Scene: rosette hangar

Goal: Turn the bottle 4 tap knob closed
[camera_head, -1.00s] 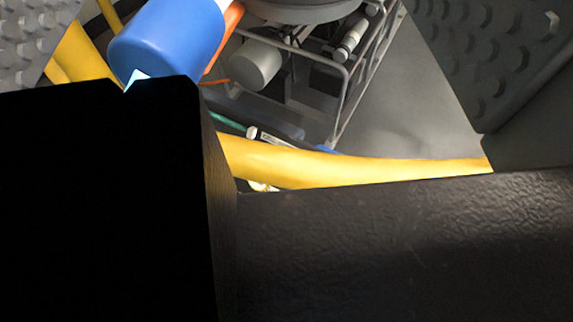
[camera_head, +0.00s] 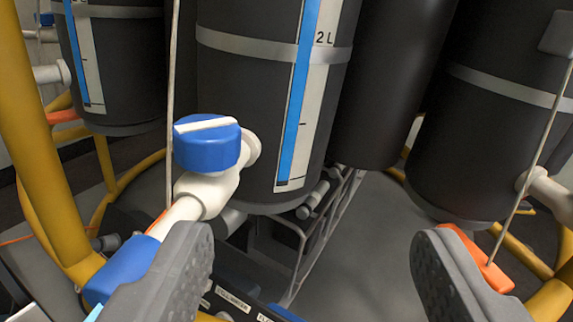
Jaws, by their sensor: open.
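A blue tap knob (camera_head: 207,145) with a white stripe on top sits on a white tap body (camera_head: 205,192) at the front of a dark bottle (camera_head: 268,130). The bottle carries a blue level strip and a "2 L" mark; no bottle number is readable, so I cannot tell if it is bottle 4. My gripper (camera_head: 315,270) is open and empty, its two grey ridged fingers spread wide at the bottom. The knob is ahead of and above the left finger, apart from it. The gap between the fingers lies to the right of the knob.
Other dark bottles stand at left (camera_head: 110,70) and right (camera_head: 495,120). A thick yellow tube (camera_head: 40,150) rises at the left. A thin rod runs close to the knob's left side. An orange lever (camera_head: 480,262) is by the right finger. Labelled panel and metal frame lie below.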

